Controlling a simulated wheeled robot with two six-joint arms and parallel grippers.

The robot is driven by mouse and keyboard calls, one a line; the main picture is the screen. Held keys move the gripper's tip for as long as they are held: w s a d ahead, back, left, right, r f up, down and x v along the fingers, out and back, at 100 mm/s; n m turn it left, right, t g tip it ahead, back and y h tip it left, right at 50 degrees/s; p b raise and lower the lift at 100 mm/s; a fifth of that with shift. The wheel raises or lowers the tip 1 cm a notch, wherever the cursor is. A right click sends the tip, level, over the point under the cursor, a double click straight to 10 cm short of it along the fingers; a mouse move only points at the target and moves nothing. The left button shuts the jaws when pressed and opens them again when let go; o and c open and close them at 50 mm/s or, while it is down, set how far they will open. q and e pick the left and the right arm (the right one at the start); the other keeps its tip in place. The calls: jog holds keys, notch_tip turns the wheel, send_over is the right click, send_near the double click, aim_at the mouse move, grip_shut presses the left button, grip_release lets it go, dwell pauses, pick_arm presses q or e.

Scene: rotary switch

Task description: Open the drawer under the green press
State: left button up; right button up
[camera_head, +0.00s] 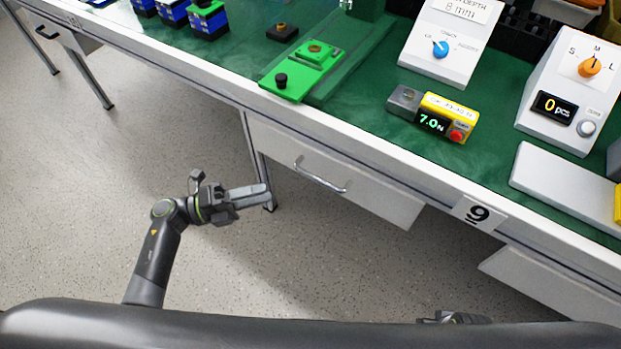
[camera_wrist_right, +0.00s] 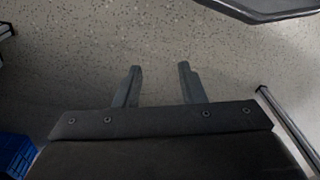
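The green press (camera_head: 312,62) stands on the bench, its upper part cut off by the picture's top edge. Below the bench edge is a light grey drawer (camera_head: 375,190) with a metal bar handle (camera_head: 321,177); it looks shut. My left gripper (camera_head: 262,194) is in front of and to the left of the handle, apart from it. Its two fingers overlap from this angle, so their gap cannot be judged. In the right wrist view my right gripper (camera_wrist_right: 157,72) has its fingers apart, with only floor between them. The drawer's inside is hidden.
A yellow box reading 7.0N (camera_head: 450,112), a dial box with a blue knob (camera_head: 440,48) and a counter box with an orange knob (camera_head: 588,66) stand on the bench. Another drawer (camera_head: 550,285) is at right. A bench leg (camera_head: 258,165) is behind my left gripper. Open floor lies in front.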

pick_arm(q)
jog(key=x, duration=1.2)
jog(key=shift+a, duration=0.1)
jog(key=shift+c, duration=0.2)
grip_shut()
